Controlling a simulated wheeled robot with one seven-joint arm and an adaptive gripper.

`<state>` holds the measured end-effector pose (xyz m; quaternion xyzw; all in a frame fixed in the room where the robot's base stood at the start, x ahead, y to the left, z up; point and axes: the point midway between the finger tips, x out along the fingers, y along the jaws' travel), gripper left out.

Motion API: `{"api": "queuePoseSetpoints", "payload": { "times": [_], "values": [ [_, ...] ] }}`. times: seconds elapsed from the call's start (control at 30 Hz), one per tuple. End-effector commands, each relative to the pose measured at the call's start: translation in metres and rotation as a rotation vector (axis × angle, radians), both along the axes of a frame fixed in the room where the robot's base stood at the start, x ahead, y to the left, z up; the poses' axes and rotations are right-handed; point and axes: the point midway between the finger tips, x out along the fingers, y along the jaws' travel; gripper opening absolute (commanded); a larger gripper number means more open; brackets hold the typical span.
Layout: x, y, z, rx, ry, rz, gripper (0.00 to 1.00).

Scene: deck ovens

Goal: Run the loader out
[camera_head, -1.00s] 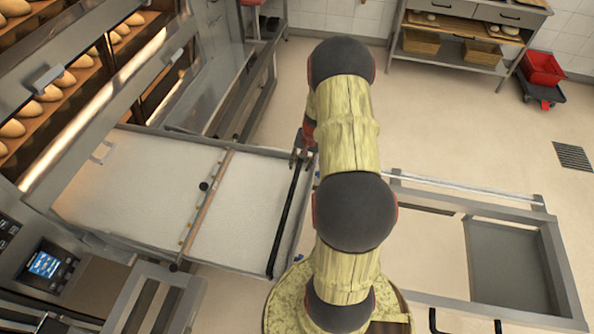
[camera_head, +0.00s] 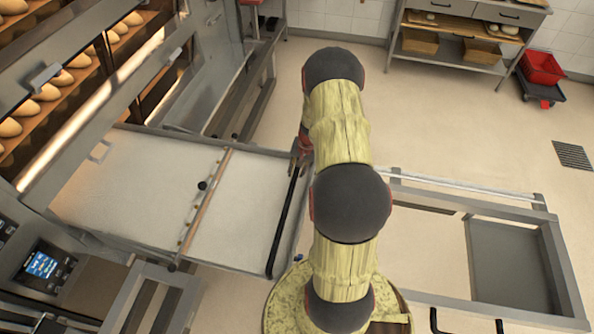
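The loader (camera_head: 240,220) is a flat, pale belt in a metal frame, reaching from the open oven deck at the left toward the middle of the view. A brown crossbar (camera_head: 202,205) lies across it. A long black handle bar (camera_head: 283,230) runs along its right end. My gripper (camera_head: 301,150) is at the far end of this black bar, partly hidden behind my arm. It is very close to the bar, but I cannot tell if it touches or grips it. Its fingers are too small and covered to read.
The oven (camera_head: 100,90) at left holds several loaves on lit decks. A metal frame (camera_head: 450,185) with black handles stands at right. A shelf table (camera_head: 465,40) and a red crate (camera_head: 541,67) are at the back. The floor between is clear.

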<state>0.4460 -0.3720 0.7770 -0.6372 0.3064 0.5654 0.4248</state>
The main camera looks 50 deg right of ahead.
Motion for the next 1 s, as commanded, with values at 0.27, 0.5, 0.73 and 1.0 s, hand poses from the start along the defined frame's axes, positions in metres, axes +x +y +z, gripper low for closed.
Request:
{"api": "queuePoseSetpoints", "payload": {
  "times": [0.27, 0.5, 0.73, 1.0],
  "values": [
    [0.0, 0.0, 0.0001, 0.0, 0.0, 0.0, 0.06],
    [0.0, 0.0, 0.0002, 0.0, 0.0, 0.0, 0.0],
    [0.0, 0.0, 0.0002, 0.0, 0.0, 0.0, 0.0],
    [-0.0002, -0.0018, 0.0, 0.0, 0.0, 0.0, 0.0]
  ]
}}
